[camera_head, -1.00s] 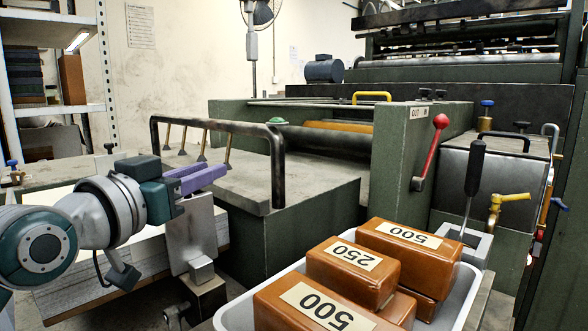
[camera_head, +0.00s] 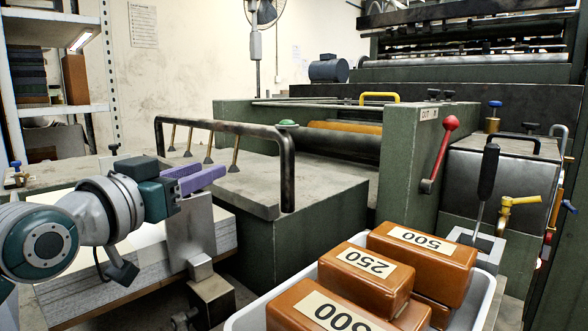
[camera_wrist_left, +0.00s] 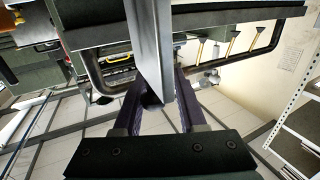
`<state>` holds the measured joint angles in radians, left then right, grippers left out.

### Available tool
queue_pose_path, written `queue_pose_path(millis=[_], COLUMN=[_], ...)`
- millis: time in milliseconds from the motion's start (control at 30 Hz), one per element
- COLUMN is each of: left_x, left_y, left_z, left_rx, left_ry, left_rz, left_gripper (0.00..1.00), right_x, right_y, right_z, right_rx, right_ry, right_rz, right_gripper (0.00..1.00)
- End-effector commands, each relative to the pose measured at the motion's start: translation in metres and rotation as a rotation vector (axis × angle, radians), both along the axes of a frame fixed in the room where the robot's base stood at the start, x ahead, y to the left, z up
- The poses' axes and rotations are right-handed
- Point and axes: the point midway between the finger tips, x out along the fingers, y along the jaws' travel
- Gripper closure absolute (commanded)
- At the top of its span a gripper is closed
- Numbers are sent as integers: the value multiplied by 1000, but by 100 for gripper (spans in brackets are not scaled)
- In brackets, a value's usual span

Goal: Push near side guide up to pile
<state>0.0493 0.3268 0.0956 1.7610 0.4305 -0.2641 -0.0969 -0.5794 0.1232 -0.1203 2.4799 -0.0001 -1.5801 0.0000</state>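The near side guide (camera_head: 188,240) is an upright grey metal plate on a bracket, in front of the greyboard pile (camera_head: 105,272) at the left. The plate hides part of the pile's front, so I cannot tell whether they touch. My left gripper (camera_head: 196,180) has purple fingers at the plate's top edge. My right gripper is not in view.
A white tray (camera_head: 487,300) with several brown labelled weights (camera_head: 372,275) stands at the front right. A black bar handle (camera_head: 225,127) rises over the feeder table (camera_head: 275,185) behind the pile. A red-knobbed lever (camera_head: 440,155) is on the green machine at the right.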

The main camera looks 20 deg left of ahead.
Motion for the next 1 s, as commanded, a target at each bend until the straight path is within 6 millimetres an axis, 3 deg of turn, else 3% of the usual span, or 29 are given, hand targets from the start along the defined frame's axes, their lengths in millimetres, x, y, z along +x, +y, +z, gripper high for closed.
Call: queue_pose_path(millis=[133, 467, 1000], left_x=[0, -4, -87], left_y=[0, -1, -1], left_z=[0, 1, 1], left_rx=[0, -1, 1], left_ry=[-1, -2, 1], left_rz=[-1, -3, -1], left_gripper=[44, 44, 44], right_x=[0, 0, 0], right_y=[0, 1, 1], right_z=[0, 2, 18], right_rx=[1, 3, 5], right_ry=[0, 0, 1], right_rz=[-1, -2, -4], right_gripper=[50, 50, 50])
